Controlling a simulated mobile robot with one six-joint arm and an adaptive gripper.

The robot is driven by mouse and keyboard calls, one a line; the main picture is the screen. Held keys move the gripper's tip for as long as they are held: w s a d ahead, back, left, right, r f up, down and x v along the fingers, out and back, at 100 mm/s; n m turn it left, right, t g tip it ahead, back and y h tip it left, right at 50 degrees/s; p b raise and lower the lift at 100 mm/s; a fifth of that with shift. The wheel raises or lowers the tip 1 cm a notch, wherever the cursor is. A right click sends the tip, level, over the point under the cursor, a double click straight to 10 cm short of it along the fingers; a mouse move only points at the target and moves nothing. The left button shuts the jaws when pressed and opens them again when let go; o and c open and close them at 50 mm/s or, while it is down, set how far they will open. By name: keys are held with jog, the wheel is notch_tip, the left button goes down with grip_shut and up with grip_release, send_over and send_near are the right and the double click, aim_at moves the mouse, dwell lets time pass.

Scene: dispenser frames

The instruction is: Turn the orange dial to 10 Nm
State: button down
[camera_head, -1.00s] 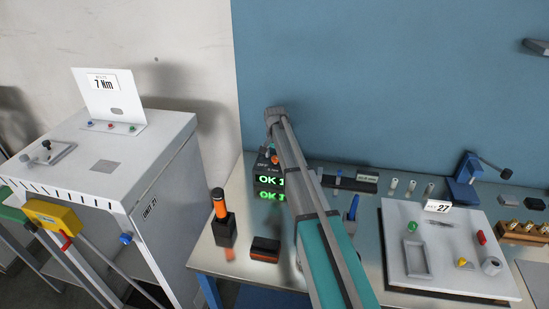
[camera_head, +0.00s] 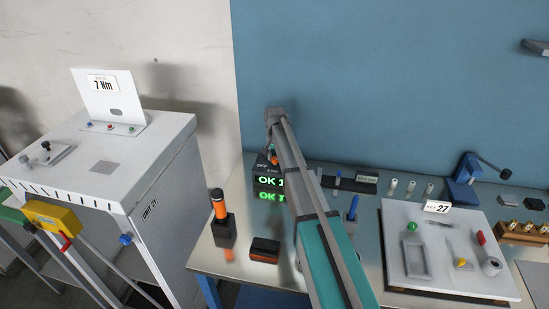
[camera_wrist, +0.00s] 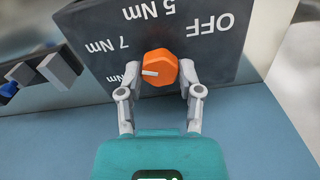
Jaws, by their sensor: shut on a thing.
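The orange dial (camera_wrist: 161,66) sits on the dark face of a control box (camera_wrist: 222,62) in the wrist view, where the lettering appears upside down. My gripper (camera_wrist: 160,77) has one finger on each side of the dial and is shut on it. The dial's white pointer points left, toward a "Nm" label whose number is hidden by the left finger. The "7 Nm" label is at upper left, "5 Nm" at the top and "OFF" at upper right. In the head view the dial (camera_head: 274,159) is small, and a green "OK 1" display (camera_head: 269,181) is partly covered by my arm.
An orange-and-black tool in a stand (camera_head: 221,217) and a dark block with an orange stripe (camera_head: 264,250) stand near the bench's left edge. A white board marked 27 (camera_head: 440,270) lies at right. A white cabinet (camera_head: 165,195) with a "7 Nm" sign (camera_head: 104,83) stands at left.

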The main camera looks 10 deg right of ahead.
jog(key=n, duration=0.5)
jog(key=shift+a+n, duration=0.1)
jog(key=shift+n, duration=0.2)
jog(key=n, duration=0.5)
dwell(0.4)
jog(key=shift+c, duration=1.3)
grip_release()
